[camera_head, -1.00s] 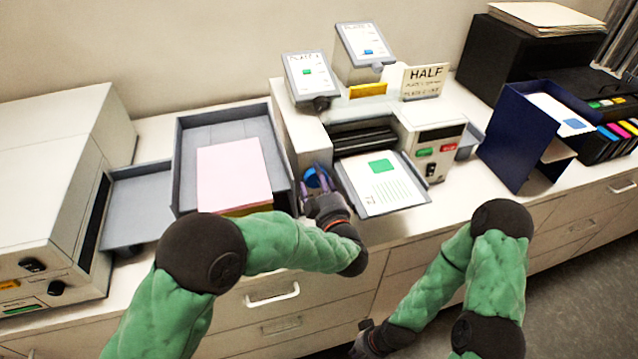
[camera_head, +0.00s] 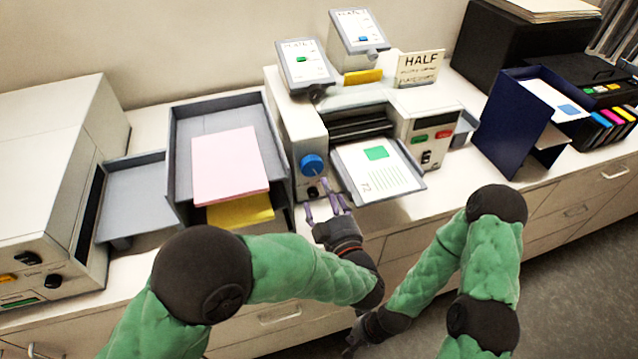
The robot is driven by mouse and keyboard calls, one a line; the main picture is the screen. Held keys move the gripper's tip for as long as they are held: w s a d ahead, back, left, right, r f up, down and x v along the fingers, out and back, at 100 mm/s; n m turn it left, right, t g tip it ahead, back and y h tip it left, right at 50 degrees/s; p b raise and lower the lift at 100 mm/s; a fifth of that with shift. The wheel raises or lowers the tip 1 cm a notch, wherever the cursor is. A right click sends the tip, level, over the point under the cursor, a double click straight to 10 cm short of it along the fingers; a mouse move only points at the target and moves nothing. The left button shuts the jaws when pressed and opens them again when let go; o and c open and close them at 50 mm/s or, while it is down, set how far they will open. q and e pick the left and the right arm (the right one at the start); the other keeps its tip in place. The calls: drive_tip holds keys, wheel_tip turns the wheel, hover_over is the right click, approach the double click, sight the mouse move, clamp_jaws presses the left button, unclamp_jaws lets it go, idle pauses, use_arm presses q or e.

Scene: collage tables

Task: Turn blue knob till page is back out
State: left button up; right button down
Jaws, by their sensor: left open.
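The blue knob (camera_head: 312,165) sits on the left front face of the white machine (camera_head: 437,117), above a small black knob. The page (camera_head: 378,172), white with a green rectangle and green lines, lies on the machine's front tray (camera_head: 413,190). My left gripper (camera_head: 327,203) is open and empty, just below and in front of the blue knob, apart from it. My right gripper (camera_head: 355,343) is low in front of the drawers, far from the machine; its fingers are too dark and small to read.
A grey tray (camera_head: 181,150) with pink paper (camera_head: 229,167) and yellow paper (camera_head: 240,211) stands left of the machine. A dark blue stand (camera_head: 507,130) is at right. A HALF sign (camera_head: 420,68) stands on top. Some counter between machine and blue stand is clear.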

use_arm(q)
drive_tip(key=shift+v, duration=1.1)
drive_tip(key=shift+a, duration=0.1)
